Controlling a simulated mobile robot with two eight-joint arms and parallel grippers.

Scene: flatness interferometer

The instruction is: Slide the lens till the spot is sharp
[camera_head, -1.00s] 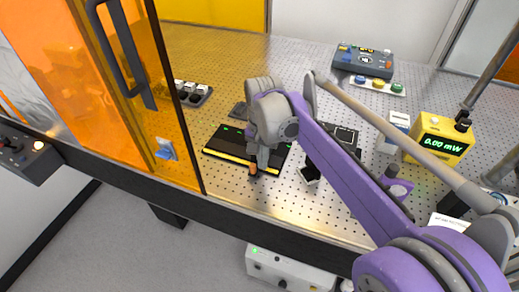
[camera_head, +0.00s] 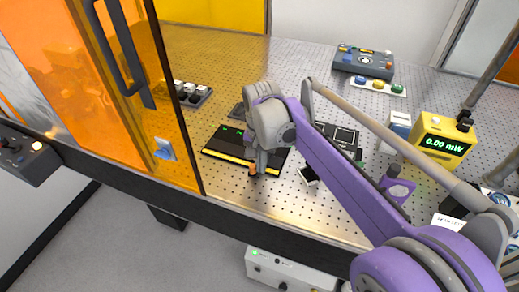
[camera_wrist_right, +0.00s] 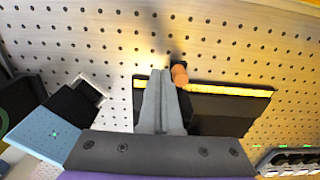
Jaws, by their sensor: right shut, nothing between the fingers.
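A flat black unit with a yellow front strip (camera_head: 226,155) lies on the perforated table, partly covered by my right arm. My right gripper (camera_head: 261,168) is shut and empty, pointing down at the unit's front edge. A small orange peg (camera_head: 253,170) stands right beside its fingertips. In the right wrist view the closed fingers (camera_wrist_right: 159,75) lie just left of the orange peg (camera_wrist_right: 180,75), near the yellow strip (camera_wrist_right: 230,90). I cannot tell whether they touch. I cannot make out a lens or a light spot. My left gripper is out of view.
A yellow meter (camera_head: 446,143) reading 0.00 mW stands at the right. A grey control box (camera_head: 363,61) and a strip of coloured buttons (camera_head: 377,85) stand at the back. An orange enclosure panel (camera_head: 140,60) bounds the left. The table's front strip is bare.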

